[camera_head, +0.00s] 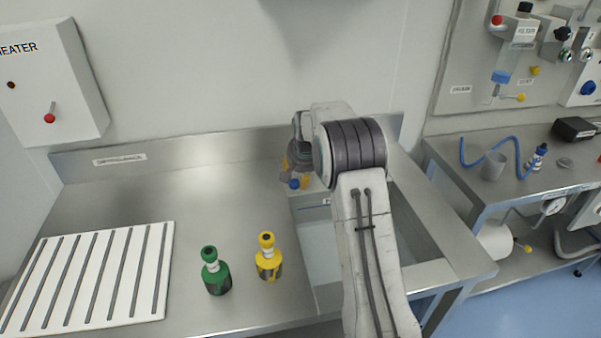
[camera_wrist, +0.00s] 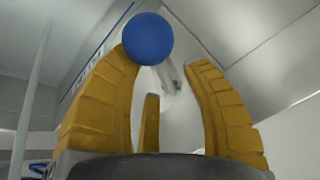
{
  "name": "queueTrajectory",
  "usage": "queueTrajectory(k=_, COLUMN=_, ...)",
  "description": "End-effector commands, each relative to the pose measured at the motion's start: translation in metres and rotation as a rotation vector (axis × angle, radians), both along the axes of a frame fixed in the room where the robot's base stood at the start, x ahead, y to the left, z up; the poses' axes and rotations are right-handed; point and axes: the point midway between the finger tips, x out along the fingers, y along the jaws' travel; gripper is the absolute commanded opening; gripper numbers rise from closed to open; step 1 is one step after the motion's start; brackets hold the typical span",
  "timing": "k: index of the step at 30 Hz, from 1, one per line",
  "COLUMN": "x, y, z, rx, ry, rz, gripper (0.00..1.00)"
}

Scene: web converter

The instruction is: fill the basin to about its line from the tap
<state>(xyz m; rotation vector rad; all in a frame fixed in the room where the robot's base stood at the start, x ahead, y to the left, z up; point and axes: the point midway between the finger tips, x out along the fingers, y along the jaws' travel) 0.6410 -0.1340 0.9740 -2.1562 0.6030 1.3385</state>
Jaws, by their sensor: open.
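The basin (camera_head: 318,240) is a steel sink sunk into the bench, partly hidden behind my arm. A small white label with a blue mark (camera_head: 327,202) shows at its back wall; I cannot tell the water level. A round blue knob (camera_head: 294,184), which seems to be the tap's, stands at the basin's back left corner. My gripper (camera_head: 300,180) is beside this knob, partly hidden by my wrist. In the wrist view my gripper's yellow fingers (camera_wrist: 165,62) are spread open. The blue knob (camera_wrist: 147,39) shows at the left fingertip, overlapping it; contact is unclear.
A green bottle (camera_head: 216,272) and a yellow bottle (camera_head: 268,258) stand left of the basin. A white slotted rack (camera_head: 90,275) lies farther left. A heater box (camera_head: 52,85) hangs on the wall. A side bench (camera_head: 525,180) at right holds a cup (camera_head: 493,167) and a blue hose.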

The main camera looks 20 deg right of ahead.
Motion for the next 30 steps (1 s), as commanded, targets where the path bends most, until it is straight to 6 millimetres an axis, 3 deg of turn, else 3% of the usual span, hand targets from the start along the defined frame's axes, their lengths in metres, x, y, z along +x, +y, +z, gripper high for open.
queueTrajectory(k=10, x=0.0008, y=-0.0002, z=-0.0011, rx=-0.001, ry=-0.001, rz=0.0, gripper=0.45)
queueTrajectory(k=25, x=0.0006, y=-0.0002, z=-0.001, rx=-0.001, ry=-0.001, rz=0.0, gripper=0.0)
queueTrajectory(k=30, x=0.0006, y=-0.0004, z=-0.001, rx=-0.001, ry=-0.001, rz=0.0, gripper=0.0)
